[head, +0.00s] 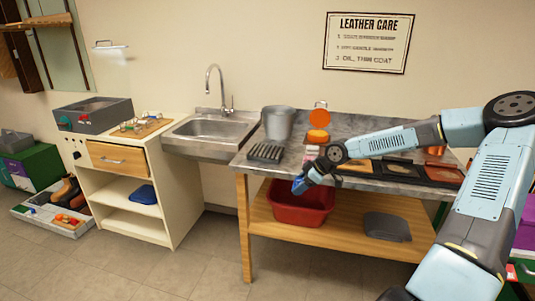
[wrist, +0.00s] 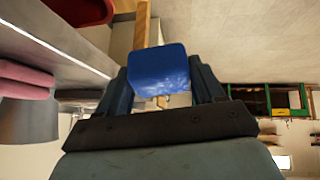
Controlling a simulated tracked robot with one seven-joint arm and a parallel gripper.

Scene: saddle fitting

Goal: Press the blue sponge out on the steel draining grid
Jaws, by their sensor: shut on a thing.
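My gripper (head: 302,181) is shut on the blue sponge (wrist: 160,70), which sits between both fingers in the wrist view. In the head view the sponge (head: 298,187) shows as a small blue patch at the gripper's tip, mostly covered by the gripper. The gripper appears in front of the worktable's front edge, above the red tub. A dark slatted rack (head: 266,152), which looks like the draining grid, lies at the left end of the worktable top, up and left of the gripper and apart from the sponge.
The red tub (head: 300,206) stands on the worktable's lower shelf. Trays (head: 400,171) lie farther right. A sink (head: 212,131) is at left.

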